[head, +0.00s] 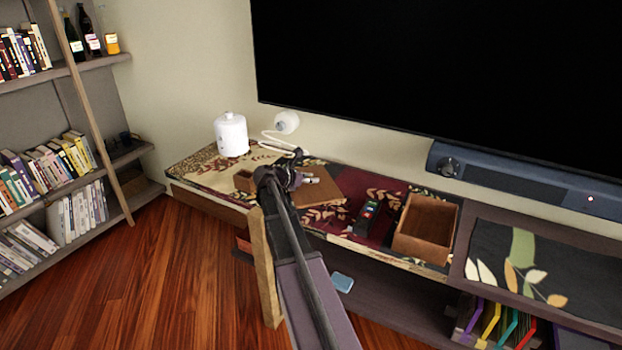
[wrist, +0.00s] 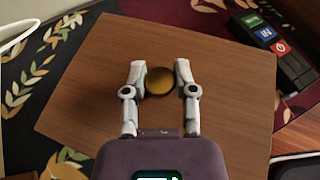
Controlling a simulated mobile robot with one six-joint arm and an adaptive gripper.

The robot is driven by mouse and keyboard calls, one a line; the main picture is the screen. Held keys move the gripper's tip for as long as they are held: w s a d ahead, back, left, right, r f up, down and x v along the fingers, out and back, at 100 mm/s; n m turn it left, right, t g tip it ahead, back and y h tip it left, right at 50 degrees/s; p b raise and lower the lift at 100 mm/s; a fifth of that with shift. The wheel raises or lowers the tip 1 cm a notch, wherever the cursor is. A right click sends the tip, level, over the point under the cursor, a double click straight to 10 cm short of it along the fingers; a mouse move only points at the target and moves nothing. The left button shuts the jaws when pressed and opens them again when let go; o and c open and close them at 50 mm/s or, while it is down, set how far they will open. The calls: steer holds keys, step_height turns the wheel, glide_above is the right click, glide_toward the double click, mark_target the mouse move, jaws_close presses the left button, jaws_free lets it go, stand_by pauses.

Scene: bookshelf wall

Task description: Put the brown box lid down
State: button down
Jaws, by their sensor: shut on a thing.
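The brown box lid (wrist: 200,92) is a flat, square wooden board with a round brass-coloured knob (wrist: 159,81). In the head view the lid (head: 327,196) is over the patterned cloth on the low cabinet, partly hidden by my arm. My gripper (wrist: 159,80) is shut on the knob, one finger on each side. The lid looks flat and low over the cloth; whether it touches cannot be told. The open brown box (head: 425,232) stands to the right, empty.
A black remote-like block (head: 367,217) with coloured labels lies between lid and box; its near end is close to the lid in the wrist view (wrist: 268,42). A small brown container (head: 244,181) is left of my gripper.

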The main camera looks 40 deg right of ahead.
steer(key=shift+f+b, duration=2.55)
steer(key=shift+f, duration=0.25)
steer(key=shift+f+b, duration=0.55)
steer(key=shift+b, duration=0.05)
steer(key=shift+c, duration=1.7)
jaws_free()
